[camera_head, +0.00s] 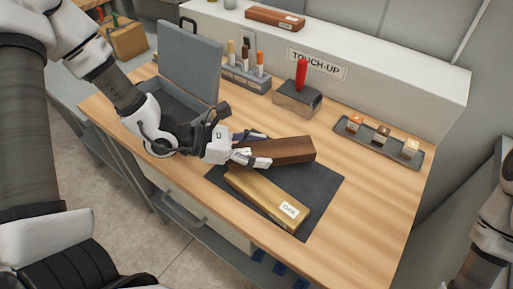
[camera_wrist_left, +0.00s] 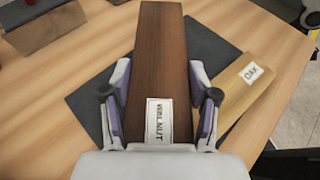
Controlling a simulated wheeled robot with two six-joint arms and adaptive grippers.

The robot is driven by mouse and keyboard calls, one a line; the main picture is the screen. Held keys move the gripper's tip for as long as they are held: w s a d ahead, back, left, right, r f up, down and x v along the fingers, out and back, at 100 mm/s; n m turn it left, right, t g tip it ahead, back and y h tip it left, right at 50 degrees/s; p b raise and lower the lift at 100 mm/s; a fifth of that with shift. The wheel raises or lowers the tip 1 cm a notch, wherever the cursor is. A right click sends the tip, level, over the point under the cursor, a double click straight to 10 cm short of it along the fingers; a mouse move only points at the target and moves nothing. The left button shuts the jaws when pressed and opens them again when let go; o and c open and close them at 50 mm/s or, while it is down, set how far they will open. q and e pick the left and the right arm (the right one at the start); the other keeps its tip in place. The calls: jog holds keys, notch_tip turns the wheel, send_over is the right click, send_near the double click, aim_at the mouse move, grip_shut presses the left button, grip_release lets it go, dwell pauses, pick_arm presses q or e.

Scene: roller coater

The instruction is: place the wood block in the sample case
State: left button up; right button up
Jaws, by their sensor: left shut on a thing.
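A dark brown wood block (camera_head: 290,150) is held by my left gripper (camera_head: 251,152) above or on the dark mat (camera_head: 325,184); I cannot tell if it touches. In the left wrist view the block (camera_wrist_left: 160,60) lies between the two fingers of the left gripper (camera_wrist_left: 160,115) and bears a WALNUT label. A lighter block labelled OAK (camera_head: 262,197) lies on the mat beside it. The open grey sample case (camera_head: 190,65) stands at the back left of the bench, lid up, its tray partly hidden by my left arm. My right gripper is out of view.
A marker rack (camera_head: 246,79), a dark block with a red tool (camera_head: 297,100) and a tray of small jars (camera_head: 377,141) stand along the back. A ledge with a TOUCH-UP sign (camera_head: 317,63) rises behind. The bench's right side is clear.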

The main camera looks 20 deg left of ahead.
aim_at(257, 143)
pick_arm(q)
jog(key=w, duration=0.1)
jog(key=w+a+p, duration=0.1)
jog(key=w, duration=0.1)
jog(key=w+a, duration=0.1)
jog(key=shift+w+f, duration=0.15)
jog(key=shift+w, duration=0.05)
jog(key=shift+w+a+p, duration=0.25)
jog(key=shift+p, duration=0.05)
notch_tip(257, 143, down, 4)
jog(key=shift+r+b, duration=0.25)
jog(key=shift+b, duration=0.95)
jog(key=shift+f, duration=0.25)
jog(key=shift+w+r, duration=0.1)
jog(key=shift+w, duration=0.05)
jog(key=o, duration=1.3)
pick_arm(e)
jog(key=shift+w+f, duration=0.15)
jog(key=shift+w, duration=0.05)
